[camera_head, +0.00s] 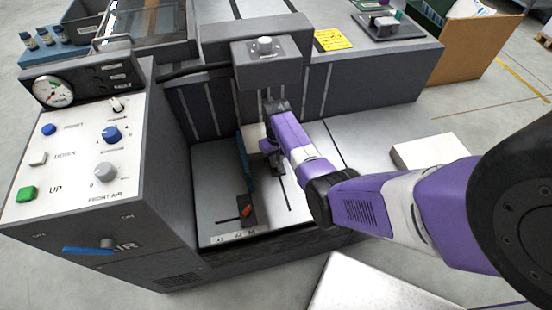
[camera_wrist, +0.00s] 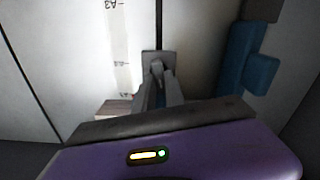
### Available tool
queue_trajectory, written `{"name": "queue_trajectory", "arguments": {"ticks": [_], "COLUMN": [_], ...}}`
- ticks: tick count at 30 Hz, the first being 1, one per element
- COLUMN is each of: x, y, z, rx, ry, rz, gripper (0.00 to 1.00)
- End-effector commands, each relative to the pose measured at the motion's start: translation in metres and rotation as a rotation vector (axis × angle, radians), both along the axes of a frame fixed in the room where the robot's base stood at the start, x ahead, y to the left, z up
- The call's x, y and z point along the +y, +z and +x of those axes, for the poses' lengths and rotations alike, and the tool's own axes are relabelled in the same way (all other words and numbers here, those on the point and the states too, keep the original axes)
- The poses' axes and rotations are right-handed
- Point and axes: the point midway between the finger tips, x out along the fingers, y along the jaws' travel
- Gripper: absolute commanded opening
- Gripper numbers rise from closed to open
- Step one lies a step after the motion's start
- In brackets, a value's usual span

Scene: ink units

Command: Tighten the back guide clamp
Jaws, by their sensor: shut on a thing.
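My gripper (camera_head: 274,168) is low over the metal feed table (camera_head: 215,205), under the grey overhanging head. In the wrist view its two grey fingers (camera_wrist: 157,88) are shut around a small grey clamp lever (camera_wrist: 157,67). The lever stands on a dark plate (camera_wrist: 152,55) at a slot in the table; I take this to be the back guide clamp. The fingers hide most of the lever, so its turn angle is hard to tell. In the head view my gripper hides the clamp.
A blue side guide (camera_head: 243,160) stands left of my gripper; it also shows in the wrist view (camera_wrist: 260,74). The control panel (camera_head: 75,150) rises at left. The grey overhang (camera_head: 268,68) is close above.

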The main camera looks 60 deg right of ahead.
Motion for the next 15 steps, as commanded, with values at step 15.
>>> {"name": "queue_trajectory", "arguments": {"ticks": [15], "x": [-0.0027], "y": [0.0013], "z": [-0.0028], "rx": [0.0], "ry": [-0.491], "rz": [0.0], "gripper": [0.0]}}
